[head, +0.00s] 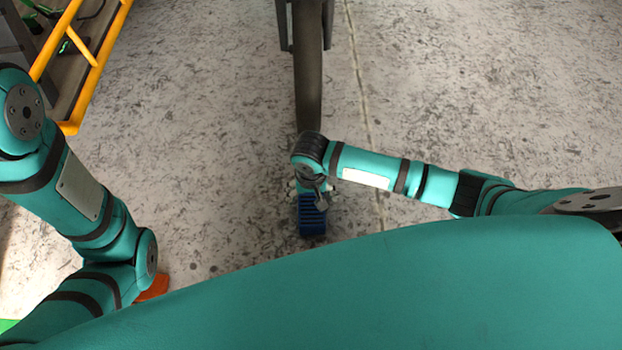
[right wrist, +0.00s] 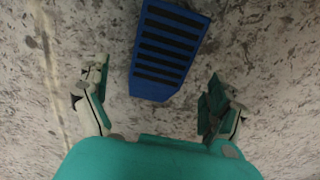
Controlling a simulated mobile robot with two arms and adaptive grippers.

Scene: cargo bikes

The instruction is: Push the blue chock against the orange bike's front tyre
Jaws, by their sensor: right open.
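A blue chock (head: 312,217) with dark ribs lies on the floor below my right wrist in the head view. Its near end shows; its far end is hidden by my wrist. A dark tyre (head: 308,75) runs down from the top and ends behind my wrist, so I cannot tell whether chock and tyre touch. My right gripper (head: 313,190) is open over the chock. In the right wrist view the chock (right wrist: 168,50) lies between the spread fingers (right wrist: 156,80), with visible gaps on both sides. My left gripper is not in view.
A yellow-orange rail frame (head: 95,62) stands at the top left. An orange object (head: 153,288) shows partly beside my left arm. The speckled grey floor is clear right of the tyre and between the rail frame and the tyre.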

